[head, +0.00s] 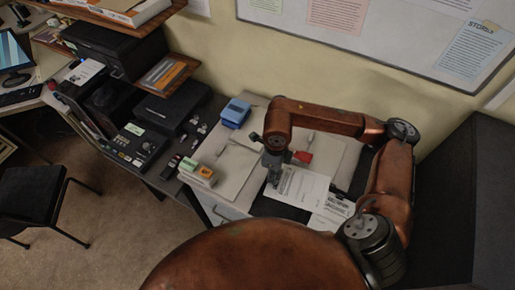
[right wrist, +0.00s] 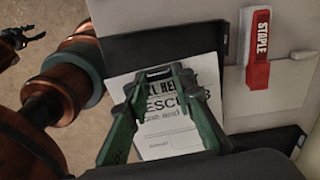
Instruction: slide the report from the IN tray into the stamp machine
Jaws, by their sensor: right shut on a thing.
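The report (head: 303,186) is a white printed sheet, seen in the head view below my right gripper (head: 272,175). In the right wrist view the report (right wrist: 160,148) shows large print including "REPORT", partly covered by the fingers. My right gripper (right wrist: 160,75) is shut on the report at its edge. A dark flat tray (right wrist: 185,42) lies under and beside the sheet; I cannot read an IN label. I cannot clearly identify the stamp machine. A dark pronged part at the upper left of the right wrist view looks like my left gripper (right wrist: 22,38); its opening is unclear.
A blue device (head: 235,113) stands at the back. Another printed sheet (head: 332,214) lies lower right. Small boxes (head: 203,174) sit at the left desk edge. A tall dark cabinet (head: 470,200) bounds the right.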

